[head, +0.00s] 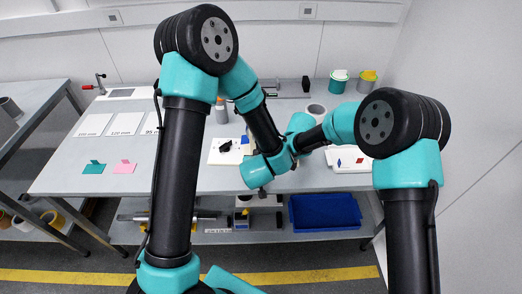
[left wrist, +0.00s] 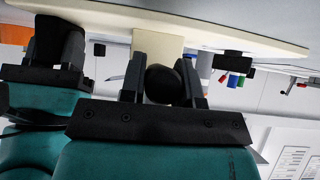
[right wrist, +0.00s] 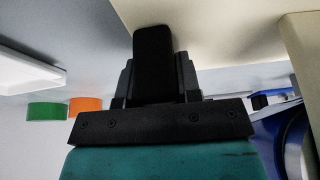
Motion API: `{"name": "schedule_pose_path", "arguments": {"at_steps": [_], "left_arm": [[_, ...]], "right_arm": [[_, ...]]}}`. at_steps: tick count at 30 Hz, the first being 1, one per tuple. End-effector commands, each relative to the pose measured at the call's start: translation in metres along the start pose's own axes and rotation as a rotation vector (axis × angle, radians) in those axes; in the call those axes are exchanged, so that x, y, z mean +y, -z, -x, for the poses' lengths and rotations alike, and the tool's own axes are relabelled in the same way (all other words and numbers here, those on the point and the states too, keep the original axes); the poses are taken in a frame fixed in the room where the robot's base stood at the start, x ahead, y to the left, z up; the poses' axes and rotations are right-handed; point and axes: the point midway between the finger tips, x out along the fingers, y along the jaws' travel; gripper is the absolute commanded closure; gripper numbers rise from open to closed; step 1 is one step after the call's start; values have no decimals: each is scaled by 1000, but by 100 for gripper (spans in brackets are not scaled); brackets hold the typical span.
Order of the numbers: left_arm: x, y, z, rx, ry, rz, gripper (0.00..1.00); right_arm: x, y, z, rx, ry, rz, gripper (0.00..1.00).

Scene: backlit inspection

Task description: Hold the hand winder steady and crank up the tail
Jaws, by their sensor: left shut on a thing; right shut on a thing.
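In the left wrist view my left gripper (left wrist: 163,85) is shut on a dark, round-ended part (left wrist: 165,84). Right behind it a cream block (left wrist: 158,45) meets a cream board. In the right wrist view my right gripper (right wrist: 153,78) is shut on a black, flat-faced part (right wrist: 153,55) that stands up between its fingers. I cannot tell which held part is the winder's body and which its crank. In the head view my arms cover both grippers. The tail cannot be made out.
A pale board (head: 216,158) with a small black item (head: 225,146) lies on the bench. Teal (head: 338,82) and yellow-topped (head: 367,82) pots stand at back right. A blue bin (head: 325,212) is on the lower shelf.

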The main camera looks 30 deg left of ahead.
Motion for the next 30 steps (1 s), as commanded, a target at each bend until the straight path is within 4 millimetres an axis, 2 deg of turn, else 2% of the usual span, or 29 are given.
{"name": "schedule_pose_path", "arguments": {"at_steps": [8,18,30], "left_arm": [[-2,0,0,0,1,0,87],[-29,6,5,1,2,2,87],[-33,8,6,0,2,2,87]], "right_arm": [[0,-4,-3,-7,-1,0,97],[0,-4,-3,-8,-1,0,96],[1,-4,-3,-8,-1,0,97]]}}
